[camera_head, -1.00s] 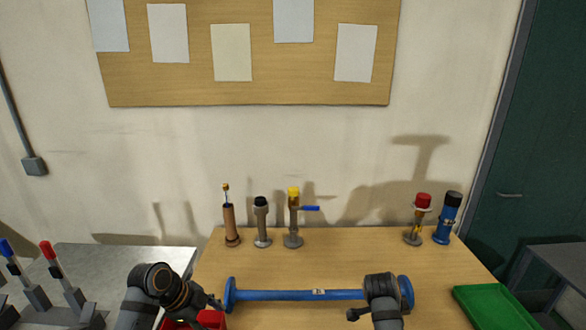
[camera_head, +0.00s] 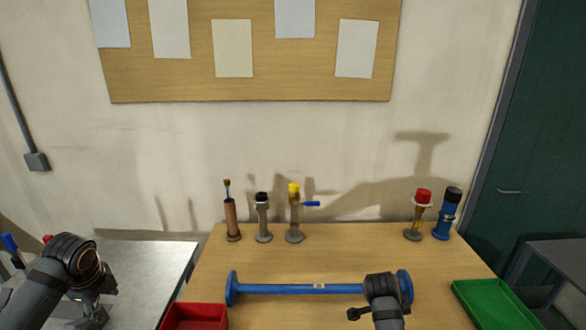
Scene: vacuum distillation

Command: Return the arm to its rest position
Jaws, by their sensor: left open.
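My left arm comes in at the lower left, over the metal side table. My left gripper (camera_head: 98,292) shows below its dark wrist joint, small and partly covered; it is open with nothing seen in it. It is left of the wooden table and apart from the blue bar. My right arm (camera_head: 385,295) stands in front of the right end of the blue bar (camera_head: 300,288); its gripper is not clearly shown.
A red tray (camera_head: 195,308) lies at the front left of the wooden table (camera_head: 340,255), a green tray (camera_head: 495,303) at the right. Several upright valve-like pieces, one yellow-topped (camera_head: 294,212), one red-topped (camera_head: 421,215), stand along the back. A metal side table (camera_head: 150,258) is at left.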

